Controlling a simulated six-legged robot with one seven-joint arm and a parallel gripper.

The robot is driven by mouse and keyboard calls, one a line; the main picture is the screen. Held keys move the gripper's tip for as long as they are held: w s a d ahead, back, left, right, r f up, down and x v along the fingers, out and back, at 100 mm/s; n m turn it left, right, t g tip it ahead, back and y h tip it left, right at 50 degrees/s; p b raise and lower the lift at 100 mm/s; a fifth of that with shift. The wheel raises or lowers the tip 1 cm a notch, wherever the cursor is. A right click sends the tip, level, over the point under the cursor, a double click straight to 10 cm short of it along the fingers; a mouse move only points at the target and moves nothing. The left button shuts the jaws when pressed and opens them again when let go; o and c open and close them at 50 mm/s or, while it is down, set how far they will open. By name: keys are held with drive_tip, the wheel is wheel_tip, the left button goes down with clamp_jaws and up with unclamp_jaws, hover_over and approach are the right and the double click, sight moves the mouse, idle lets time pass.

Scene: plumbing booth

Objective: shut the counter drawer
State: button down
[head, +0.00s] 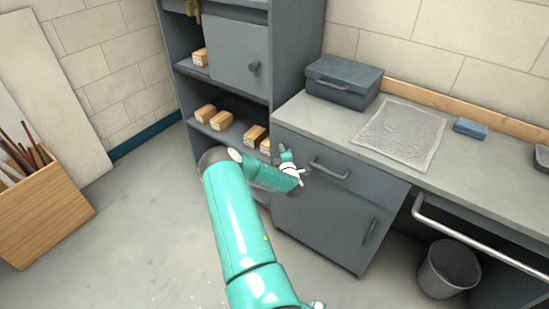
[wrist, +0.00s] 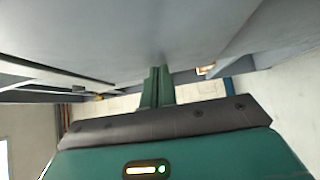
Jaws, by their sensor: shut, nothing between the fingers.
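The counter drawer (head: 345,178) is the grey front with a bar handle (head: 328,168) just under the countertop. It looks about flush with the cabinet door below; I cannot tell whether a small gap is left. My gripper (head: 287,157) is at the left end of the drawer front in the head view, left of the handle. Whether it touches the front is unclear. In the wrist view my gripper's fingers (wrist: 157,88) are together with nothing between them. A broad grey surface lies close to their tips there; I cannot tell which panel it is.
A grey shelf unit (head: 285,55) with several small boxes stands left of the counter (head: 460,165). A toolbox (head: 343,82), a mesh-like sheet (head: 400,133) and a blue block (head: 470,128) lie on top. A bin (head: 448,268) sits under the counter. A wooden crate (head: 40,215) stands left; floor between is clear.

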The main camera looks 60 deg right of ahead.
drive_tip(key=shift+s+d+r, duration=0.15)
drive_tip(key=shift+d, duration=0.5)
